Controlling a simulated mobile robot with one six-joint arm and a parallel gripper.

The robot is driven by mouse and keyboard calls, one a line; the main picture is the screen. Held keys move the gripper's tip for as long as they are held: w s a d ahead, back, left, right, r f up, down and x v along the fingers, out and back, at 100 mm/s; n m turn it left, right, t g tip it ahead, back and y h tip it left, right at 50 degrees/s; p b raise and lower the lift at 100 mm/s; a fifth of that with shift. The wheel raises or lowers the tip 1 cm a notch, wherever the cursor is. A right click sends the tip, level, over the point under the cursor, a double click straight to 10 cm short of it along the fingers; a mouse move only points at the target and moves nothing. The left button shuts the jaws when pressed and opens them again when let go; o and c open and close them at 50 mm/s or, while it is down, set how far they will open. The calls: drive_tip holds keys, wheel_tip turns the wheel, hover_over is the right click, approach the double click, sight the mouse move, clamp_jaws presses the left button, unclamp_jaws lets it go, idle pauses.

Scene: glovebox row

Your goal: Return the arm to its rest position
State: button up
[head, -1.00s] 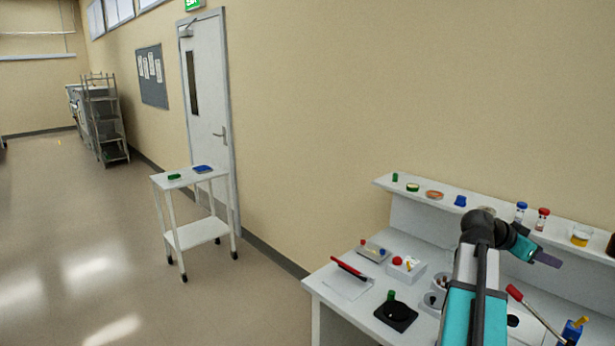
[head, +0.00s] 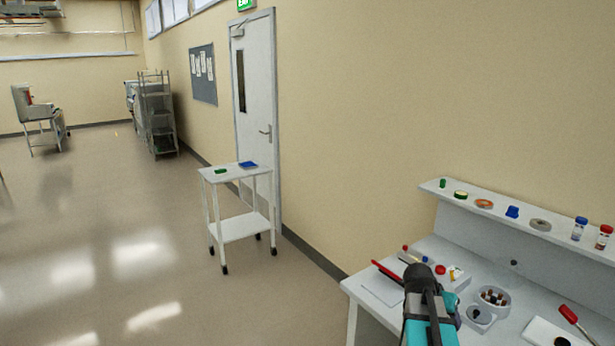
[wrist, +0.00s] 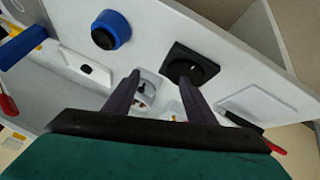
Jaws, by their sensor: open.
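My arm (head: 428,312) rises at the bottom of the head view, over the near left part of the workbench (head: 385,290). My gripper is hidden behind it there. In the wrist view, my gripper (wrist: 159,77) shows two dark fingers spread apart with nothing held between them. Below and beyond the fingertips are a black square stand (wrist: 207,68), a blue round object (wrist: 112,30) and, partly hidden, a pale container with small items (wrist: 146,92).
The bench carries a bowl of dark pieces (head: 493,297) and a red-handled tool (head: 577,325). A shelf (head: 555,238) with jars and rolls runs along its back. A white trolley (head: 236,228) stands left of the bench. The floor (head: 110,230) further left is open.

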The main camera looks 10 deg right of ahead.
drive_tip(key=s+a+f+n+y, duration=0.15)
drive_tip(key=a+f+n, duration=0.4)
drive_tip(key=a, duration=0.75)
drive_tip(key=s+a+f+n+g+y, duration=0.1)
drive_tip(key=a+f+n+y, duration=0.15)
drive_tip(key=a+f, duration=0.85)
drive_tip(key=s+a+f+n+y, duration=0.1)
drive_tip(key=a+f+n+y, duration=0.3)
drive_tip(key=a, duration=1.2)
drive_tip(key=s+f+g+h+b, duration=0.1)
drive_tip(key=s+f+g+b, duration=0.1)
drive_tip(key=s+f+b, duration=1.2)
drive_tip(key=s+f+m+g+b, duration=0.15)
drive_tip(key=f+b, duration=0.75)
drive_tip(key=f, duration=1.3)
drive_tip(key=s+f+g+h+b, duration=0.1)
drive_tip(key=s+f+g+b, duration=0.1)
drive_tip(key=s+f+b, duration=1.2)
drive_tip(key=p+v, duration=1.1)
drive_tip(key=p, duration=0.5)
drive_tip(key=shift+d+y, duration=0.4)
drive_tip(key=shift+d, duration=0.05)
drive_tip(key=shift+s+r, duration=0.1)
drive_tip(key=shift+r, duration=0.05)
